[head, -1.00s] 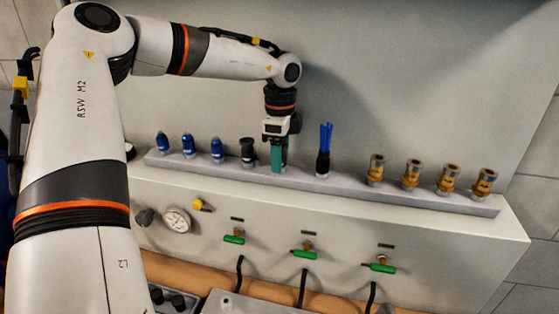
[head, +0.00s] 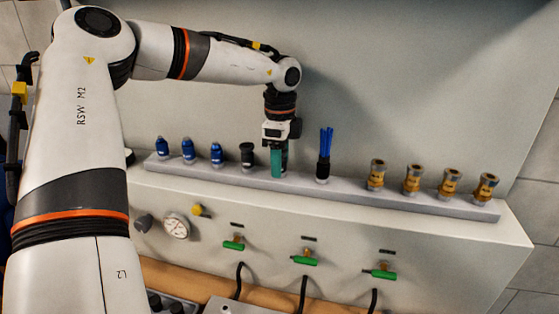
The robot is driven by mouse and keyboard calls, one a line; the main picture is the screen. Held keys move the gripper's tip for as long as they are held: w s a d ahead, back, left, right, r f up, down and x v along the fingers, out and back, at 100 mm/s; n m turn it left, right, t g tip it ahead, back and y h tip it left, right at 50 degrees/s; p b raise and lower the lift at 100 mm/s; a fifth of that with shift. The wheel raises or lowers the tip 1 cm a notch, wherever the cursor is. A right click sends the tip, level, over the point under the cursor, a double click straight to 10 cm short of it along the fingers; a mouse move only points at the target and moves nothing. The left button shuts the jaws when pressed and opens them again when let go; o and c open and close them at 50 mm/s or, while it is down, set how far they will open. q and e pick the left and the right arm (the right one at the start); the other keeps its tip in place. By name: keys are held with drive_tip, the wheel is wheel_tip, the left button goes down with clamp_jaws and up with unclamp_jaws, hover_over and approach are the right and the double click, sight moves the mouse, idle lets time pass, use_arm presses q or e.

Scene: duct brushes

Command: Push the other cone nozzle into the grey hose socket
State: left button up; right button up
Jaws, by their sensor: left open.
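My left gripper (head: 278,172) points straight down at the grey rail (head: 345,191) on the ledge, between a black fitting (head: 247,156) and a blue-bristled brush (head: 324,155). A teal finger pad shows at its tip. The jaws are open; whether anything stands between them is hidden by the near finger. The black fitting stands upright just left of the gripper, apart from it. I cannot tell for sure which piece is a cone nozzle. No grey hose socket can be made out clearly. My right gripper is not in view.
Several blue-topped pieces (head: 188,149) stand at the rail's left end, several brass fittings (head: 413,178) at its right. Below are a gauge (head: 177,226), a yellow knob (head: 197,210) and green-handled valves (head: 305,261) with black hoses. The wall rises close behind the rail.

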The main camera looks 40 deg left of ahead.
use_arm(q)
drive_tip(key=shift+b, duration=0.4)
idle(0.3)
clamp_jaws()
drive_tip(key=shift+r, duration=0.1)
drive_tip(key=shift+w+r, duration=0.1)
drive_tip(key=shift+r, duration=0.2)
drive_tip(key=shift+r+p, duration=0.45)
drive_tip(key=shift+r, duration=0.3)
drive_tip(key=shift+r+p, duration=0.85)
drive_tip(key=shift+r, duration=1.05)
drive_tip(key=shift+a+f, duration=0.1)
